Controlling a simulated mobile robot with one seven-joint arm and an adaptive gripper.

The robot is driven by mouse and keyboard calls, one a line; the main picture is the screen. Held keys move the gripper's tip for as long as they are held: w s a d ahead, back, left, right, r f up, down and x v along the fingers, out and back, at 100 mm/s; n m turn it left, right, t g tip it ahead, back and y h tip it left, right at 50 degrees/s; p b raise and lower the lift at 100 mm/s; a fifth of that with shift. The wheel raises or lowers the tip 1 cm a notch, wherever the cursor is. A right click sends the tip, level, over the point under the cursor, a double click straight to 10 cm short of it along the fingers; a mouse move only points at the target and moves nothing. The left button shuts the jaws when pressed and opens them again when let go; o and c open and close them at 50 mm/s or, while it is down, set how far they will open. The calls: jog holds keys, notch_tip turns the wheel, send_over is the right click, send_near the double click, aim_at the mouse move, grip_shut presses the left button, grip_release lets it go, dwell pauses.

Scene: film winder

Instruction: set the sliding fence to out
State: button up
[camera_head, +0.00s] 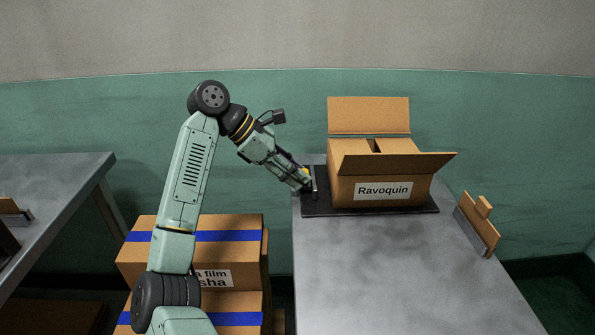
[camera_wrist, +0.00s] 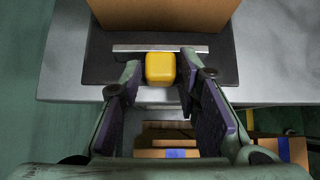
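The sliding fence (camera_wrist: 190,49) is a thin pale metal bar standing on a black base plate (camera_wrist: 215,72), with a yellow knob (camera_wrist: 160,68) on its near side. In the head view the fence (camera_head: 314,180) shows narrowly at the left end of the base plate (camera_head: 375,211), beside the box. My gripper (camera_head: 307,186) reaches down to it from the left. In the wrist view my gripper (camera_wrist: 161,78) is open, with one finger on each side of the knob and a small gap at each side.
An open cardboard box (camera_head: 348,189) labelled Ravoquin stands on the base plate, flaps raised. Taped boxes (camera_head: 240,222) are stacked left of the table. The grey tabletop (camera_head: 400,270) in front is clear.

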jog(key=shift+o, duration=1.1)
jog(key=shift+d, duration=0.2)
jog(key=v, duration=1.2)
